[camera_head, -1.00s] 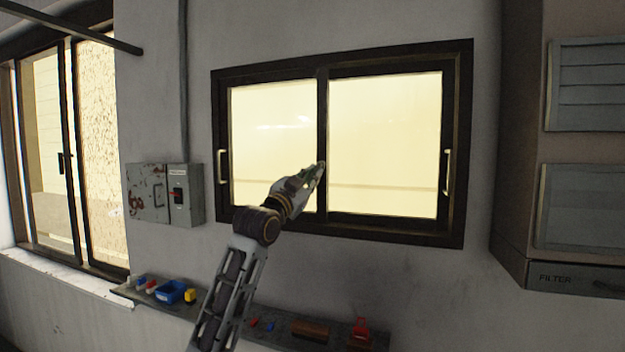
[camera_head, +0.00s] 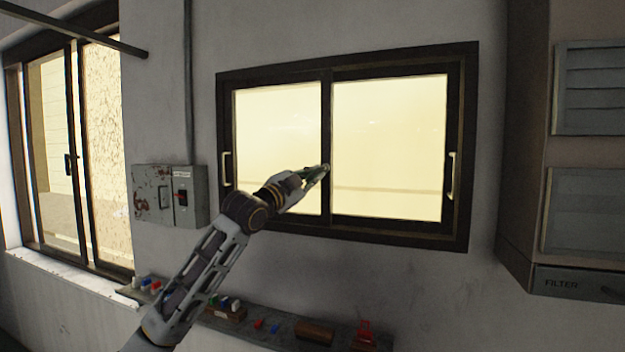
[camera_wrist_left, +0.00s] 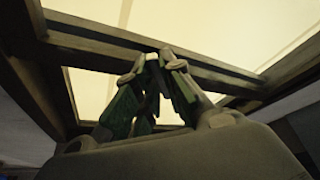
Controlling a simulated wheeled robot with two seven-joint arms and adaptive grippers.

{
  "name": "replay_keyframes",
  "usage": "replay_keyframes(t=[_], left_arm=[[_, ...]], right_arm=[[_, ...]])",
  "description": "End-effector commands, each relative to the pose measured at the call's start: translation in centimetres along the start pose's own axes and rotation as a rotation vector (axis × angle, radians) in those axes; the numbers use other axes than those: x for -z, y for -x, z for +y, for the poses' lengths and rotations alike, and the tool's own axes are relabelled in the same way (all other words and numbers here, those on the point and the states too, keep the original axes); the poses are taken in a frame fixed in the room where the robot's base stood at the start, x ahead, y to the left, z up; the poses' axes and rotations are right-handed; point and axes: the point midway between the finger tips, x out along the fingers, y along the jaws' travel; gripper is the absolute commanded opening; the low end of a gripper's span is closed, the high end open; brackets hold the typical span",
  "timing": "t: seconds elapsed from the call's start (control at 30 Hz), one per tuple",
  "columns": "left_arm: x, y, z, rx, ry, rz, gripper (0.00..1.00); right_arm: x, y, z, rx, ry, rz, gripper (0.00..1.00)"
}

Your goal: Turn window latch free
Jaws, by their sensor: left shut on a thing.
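The sliding window (camera_head: 400,227) has a dark frame, two bright panes and a pale handle at each outer side. My left gripper (camera_head: 325,168) reaches up from the lower left, with its fingertips at the dark middle stile (camera_head: 326,120). In the left wrist view, the gripper (camera_wrist_left: 160,58) has its fingertips close together against the dark stile (camera_wrist_left: 215,75). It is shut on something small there. The latch itself is hidden behind the fingers, so its angle cannot be told. My right gripper is not in view.
A narrow shelf (camera_head: 280,330) below the window carries small coloured items, a brown block (camera_head: 315,331) and a red item (camera_head: 366,332). A grey electrical box (camera_head: 153,196) is on the wall at left. A filter cabinet (camera_head: 590,282) juts out at right.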

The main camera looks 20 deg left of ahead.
Motion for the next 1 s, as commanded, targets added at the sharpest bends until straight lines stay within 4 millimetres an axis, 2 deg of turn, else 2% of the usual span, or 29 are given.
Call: replay_keyframes(t=[1.0], left_arm=[[0.6, -0.2, -2.0, -0.219, -0.534, 0.0, 0.0]], right_arm=[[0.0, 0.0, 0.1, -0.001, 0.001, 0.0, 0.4]])
